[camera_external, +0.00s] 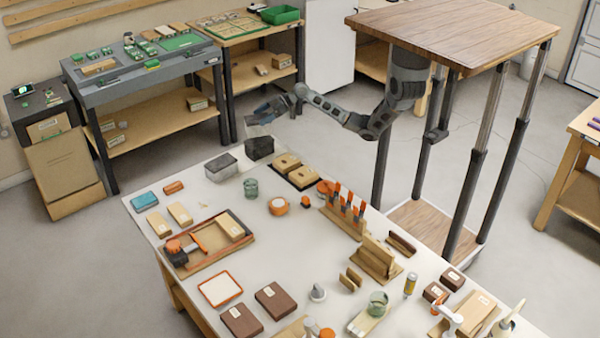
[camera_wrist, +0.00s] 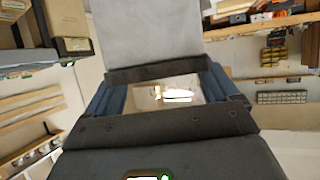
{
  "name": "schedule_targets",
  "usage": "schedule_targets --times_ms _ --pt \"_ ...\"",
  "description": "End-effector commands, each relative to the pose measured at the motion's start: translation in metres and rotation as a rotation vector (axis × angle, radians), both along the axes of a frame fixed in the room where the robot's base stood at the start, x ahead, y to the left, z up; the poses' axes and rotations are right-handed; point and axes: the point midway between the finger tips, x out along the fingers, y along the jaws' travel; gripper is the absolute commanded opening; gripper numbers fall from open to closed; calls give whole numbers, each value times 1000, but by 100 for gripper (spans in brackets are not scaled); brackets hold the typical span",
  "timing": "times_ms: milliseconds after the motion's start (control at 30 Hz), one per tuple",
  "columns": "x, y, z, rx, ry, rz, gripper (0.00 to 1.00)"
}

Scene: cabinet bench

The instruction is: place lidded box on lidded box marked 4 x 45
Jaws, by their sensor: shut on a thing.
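My gripper (camera_external: 268,112) is raised above the far left part of the white-topped bench, shut on a pale, see-through box-like thing (camera_external: 256,129). In the wrist view my gripper (camera_wrist: 165,93) has blue fingers at both sides, with a pale, glaring area between them; the held thing's outline is unclear. Below it a black box (camera_external: 259,148) stands on the bench at its far edge. A grey box with a dark side (camera_external: 221,167) stands just left of it, apart from the gripper. I cannot read any 4 x 45 marking on either box.
A green glass jar (camera_external: 250,188) stands in front of the boxes. A dark tray with tan blocks (camera_external: 289,170) lies right of the black box. A wooden tray (camera_external: 195,262) and an orange-handled tool rack (camera_external: 345,215) stand nearer. Bare bench (camera_external: 265,240) shows between them.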

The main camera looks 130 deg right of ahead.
Motion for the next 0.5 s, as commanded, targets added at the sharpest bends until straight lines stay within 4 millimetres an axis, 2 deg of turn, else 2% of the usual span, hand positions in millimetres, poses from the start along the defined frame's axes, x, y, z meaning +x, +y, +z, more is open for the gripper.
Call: schedule_targets --times_ms 300,500 --pt "-1 -1 -36 1 0 -4 38" --pt "-1 0 -39 -1 -1 -2 38"
